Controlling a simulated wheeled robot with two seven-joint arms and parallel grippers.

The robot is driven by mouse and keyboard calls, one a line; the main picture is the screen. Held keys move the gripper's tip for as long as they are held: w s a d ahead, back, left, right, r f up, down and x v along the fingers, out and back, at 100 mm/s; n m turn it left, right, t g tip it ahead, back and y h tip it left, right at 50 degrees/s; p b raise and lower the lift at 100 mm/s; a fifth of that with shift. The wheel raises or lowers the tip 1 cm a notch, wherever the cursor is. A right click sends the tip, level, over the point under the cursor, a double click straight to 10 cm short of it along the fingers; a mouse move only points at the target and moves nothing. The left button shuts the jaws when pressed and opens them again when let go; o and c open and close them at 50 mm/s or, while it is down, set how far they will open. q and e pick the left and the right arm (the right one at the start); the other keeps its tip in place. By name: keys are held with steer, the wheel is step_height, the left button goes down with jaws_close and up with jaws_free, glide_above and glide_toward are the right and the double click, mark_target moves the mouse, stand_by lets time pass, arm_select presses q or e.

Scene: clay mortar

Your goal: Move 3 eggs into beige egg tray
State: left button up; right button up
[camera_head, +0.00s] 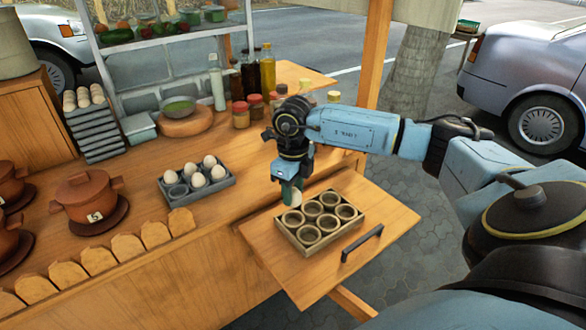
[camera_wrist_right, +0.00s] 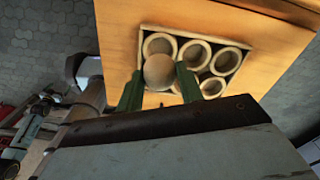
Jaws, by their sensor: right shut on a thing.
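The beige egg tray (camera_head: 318,248) lies on the wooden fold-out board, and its visible round cups are empty. My right gripper (camera_head: 291,192) points down over the tray's back left corner, its green fingers shut on a pale egg (camera_head: 295,199). In the right wrist view the egg (camera_wrist_right: 158,72) sits between the two fingers and covers part of one cup of the tray (camera_wrist_right: 232,70). My left gripper is not in view.
Bottles and jars (camera_head: 241,114) stand behind the gripper. A black handle (camera_head: 362,242) is on the board right of the beige tray. Stacked egg trays (camera_head: 95,130) stand at the back left.

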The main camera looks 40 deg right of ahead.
steer(key=shift+f+b, duration=0.7)
steer(key=shift+f, duration=0.3)
steer(key=shift+f, duration=0.1)
steer(key=shift+f+b, duration=0.85)
steer(key=shift+f, duration=0.35)
stand_by(0.5)
steer(key=shift+d+f+b, duration=0.15)
steer(key=shift+f+b, duration=0.45)
steer(key=shift+f, duration=0.25)
steer(key=o, duration=0.7)
